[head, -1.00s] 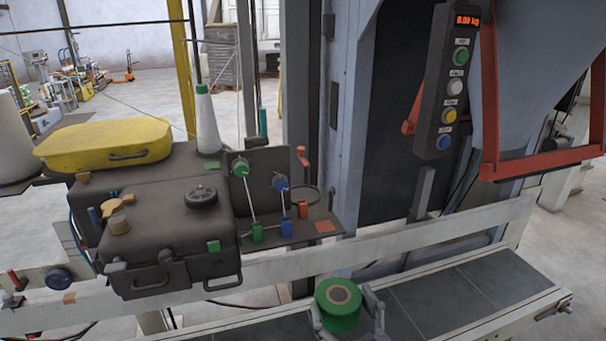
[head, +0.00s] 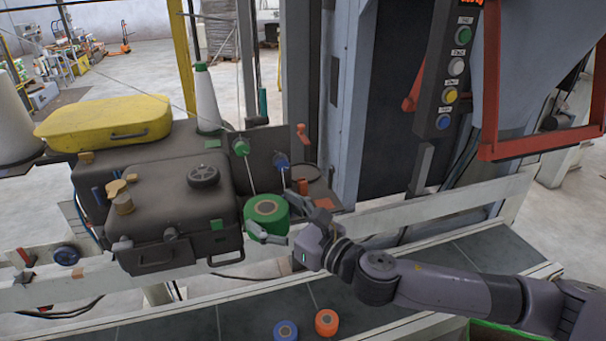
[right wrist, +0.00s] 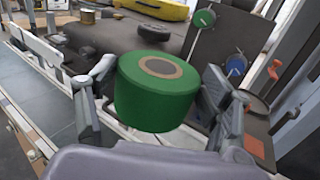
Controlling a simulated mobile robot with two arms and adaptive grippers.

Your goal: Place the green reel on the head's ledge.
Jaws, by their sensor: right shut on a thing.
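The green reel (head: 266,214) is upright between the fingers of my right gripper (head: 278,222), which is shut on it. In the head view it is in front of the sewing head (head: 180,200) and covers part of the ledge (head: 325,195). In the right wrist view the green reel (right wrist: 155,95) sits between both fingers, with the ledge (right wrist: 262,125) beyond it to the right. I cannot tell its exact height over the ledge. My left gripper is not in view.
An orange reel (head: 326,322) and a blue reel (head: 286,331) stand on the dark conveyor (head: 370,300) below. A pale rail (head: 420,212) runs behind the conveyor. Green and blue guides with thin rods stand at the ledge. A yellow case (head: 105,133) lies on the head.

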